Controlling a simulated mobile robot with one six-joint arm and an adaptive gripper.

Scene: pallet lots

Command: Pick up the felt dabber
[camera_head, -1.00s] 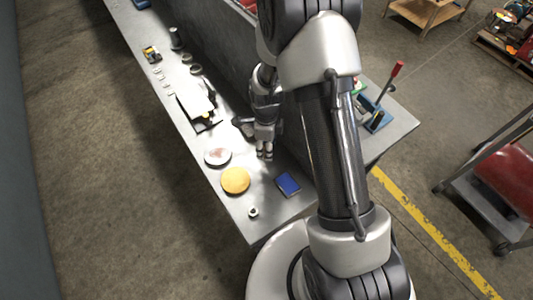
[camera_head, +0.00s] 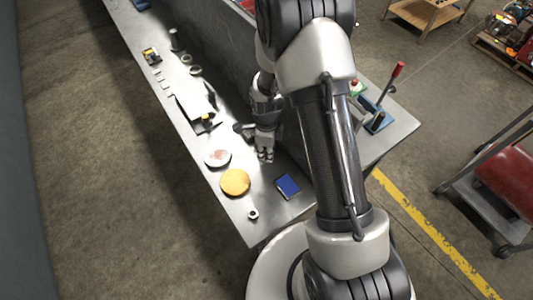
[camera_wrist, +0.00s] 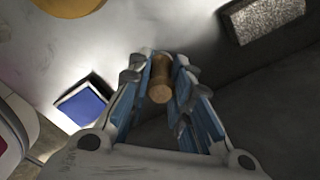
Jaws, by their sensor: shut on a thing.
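The felt dabber (camera_wrist: 160,80) shows in the wrist view as a small brown, wooden-looking piece with a rounded end. It sits between the fingertips of my gripper (camera_wrist: 160,70), which is shut on it. I cannot tell whether the dabber still touches the bench top. In the head view my gripper (camera_head: 265,153) is low over the metal bench, right of the white round dish, and the dabber cannot be made out there.
The bench (camera_head: 222,205) holds a yellow disc (camera_head: 235,182), a white dish (camera_head: 217,158), a blue pad (camera_head: 288,186) and a small ring (camera_head: 253,214). A red-handled lever press (camera_head: 378,115) stands at right.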

